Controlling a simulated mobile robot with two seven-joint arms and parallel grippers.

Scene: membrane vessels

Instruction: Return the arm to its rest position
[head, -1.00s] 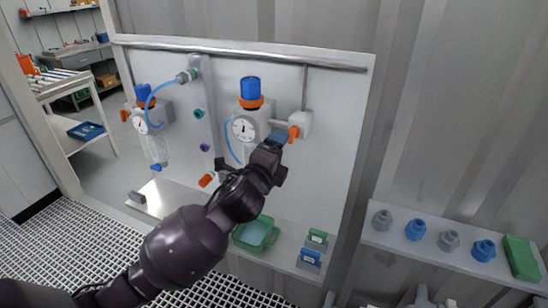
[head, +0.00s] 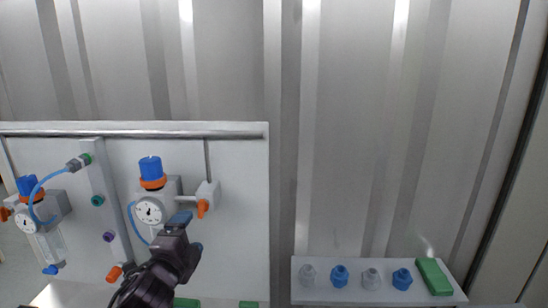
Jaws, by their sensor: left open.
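My left arm (head: 150,287) comes up from the bottom left. My left gripper (head: 188,233) is open, with its two blue-tipped fingers apart and nothing seen between them. In the picture it lies just below the right vessel head, which has a blue cap (head: 151,168), an orange collar and a round gauge (head: 149,211). The orange-handled valve (head: 203,207) is just above and right of the fingers. I cannot tell whether the gripper touches anything. My right gripper is not in view.
A second vessel with a gauge (head: 25,222) and a blue hose (head: 37,196) is on the white panel (head: 240,252) at left. A shelf (head: 330,295) at lower right holds grey and blue fittings and a green block (head: 434,277). The corrugated wall (head: 345,120) behind is bare.

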